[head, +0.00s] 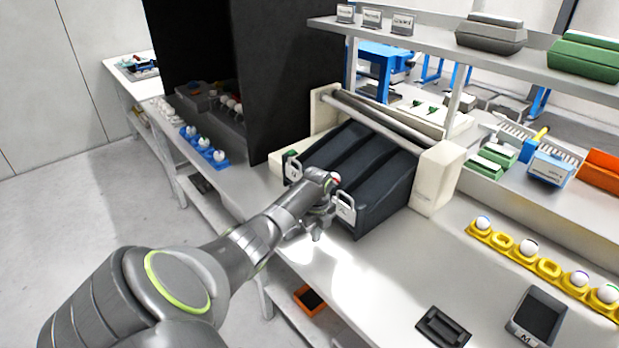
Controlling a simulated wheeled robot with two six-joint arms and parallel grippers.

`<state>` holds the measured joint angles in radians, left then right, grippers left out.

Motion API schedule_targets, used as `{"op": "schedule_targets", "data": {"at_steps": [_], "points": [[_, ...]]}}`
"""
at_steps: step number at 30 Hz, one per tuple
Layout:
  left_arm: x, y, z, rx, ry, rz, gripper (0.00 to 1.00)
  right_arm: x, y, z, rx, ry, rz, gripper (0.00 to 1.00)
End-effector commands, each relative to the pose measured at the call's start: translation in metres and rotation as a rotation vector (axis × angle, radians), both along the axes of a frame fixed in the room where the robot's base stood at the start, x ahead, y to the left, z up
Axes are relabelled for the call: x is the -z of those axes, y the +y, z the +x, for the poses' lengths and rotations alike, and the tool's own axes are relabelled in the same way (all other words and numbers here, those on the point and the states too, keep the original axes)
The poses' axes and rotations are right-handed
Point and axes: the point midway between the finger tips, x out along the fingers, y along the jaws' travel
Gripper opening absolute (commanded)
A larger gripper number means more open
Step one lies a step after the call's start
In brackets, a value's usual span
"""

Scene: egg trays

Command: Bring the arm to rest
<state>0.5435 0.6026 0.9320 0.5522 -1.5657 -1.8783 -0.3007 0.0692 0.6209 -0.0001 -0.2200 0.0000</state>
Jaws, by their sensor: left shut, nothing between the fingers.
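My left arm reaches in from the lower left of the head view. Its gripper (318,232) hangs over the white bench top, just in front of the dark sloped chute unit (362,170). The fingers are shut and point down, with no object seen in them. A small white tag frame (345,207) on the chute's front edge is close to the gripper; I cannot tell whether they touch. My right gripper is not in view.
A yellow tray (503,241) with several eggs lies at the right. A blue egg tray (202,147) stands at the left. A shelf (440,52) spans above.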

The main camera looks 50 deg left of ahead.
Motion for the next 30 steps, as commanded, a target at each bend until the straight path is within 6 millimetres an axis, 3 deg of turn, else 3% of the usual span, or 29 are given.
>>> {"op": "schedule_targets", "data": {"at_steps": [9, 15, 30], "points": [[-0.065, 0.005, 0.002, 0.001, -0.009, 0.009, 0.0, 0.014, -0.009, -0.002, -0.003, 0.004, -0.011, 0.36], [-0.09, 0.005, 0.001, 0.0, -0.006, 0.008, 0.0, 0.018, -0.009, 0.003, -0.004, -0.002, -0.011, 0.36], [-0.096, 0.005, 0.0, -0.001, -0.004, 0.007, 0.0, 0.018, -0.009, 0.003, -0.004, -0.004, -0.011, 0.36]]}}
